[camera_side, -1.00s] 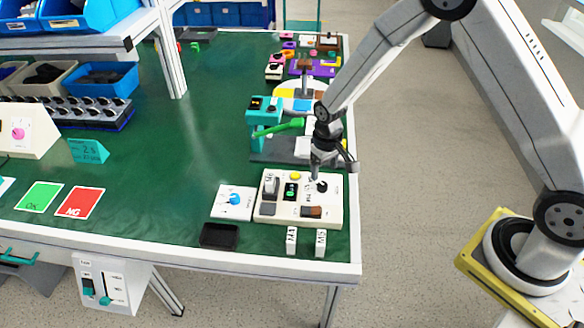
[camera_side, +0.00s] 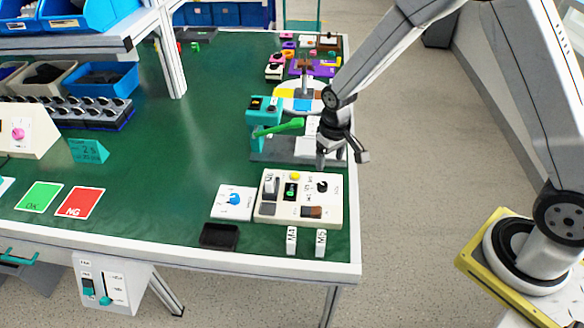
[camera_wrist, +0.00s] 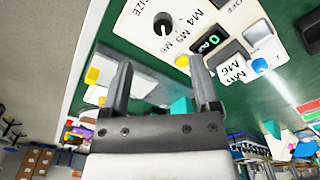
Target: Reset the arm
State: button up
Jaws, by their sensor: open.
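My gripper (camera_side: 324,160) hangs above the back right of the cream switch panel (camera_side: 265,216). Its fingers are apart and nothing is between them in the wrist view (camera_wrist: 165,85). The panel carries a black rotary knob (camera_side: 322,187), which is clear of my gripper. In the wrist view the black knob (camera_wrist: 163,23) sits beside the printed marks M4, M5 and M6, with its white line visible. A small display with a green digit (camera_wrist: 214,39) is on the panel too.
A white plate with a blue knob (camera_side: 233,199) stands left of the panel. A teal press with a green lever (camera_side: 264,125) stands behind it. A black tray (camera_side: 219,235) and two white labelled blocks (camera_side: 291,240) lie near the front edge. The green table's middle is clear.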

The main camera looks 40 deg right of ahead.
jog(key=s+d+r+t, duration=0.2)
jog(key=s+r, duration=0.7)
jog(key=s, duration=0.5)
jog(key=shift+s+r, duration=0.2)
jog(key=shift+r, duration=0.1)
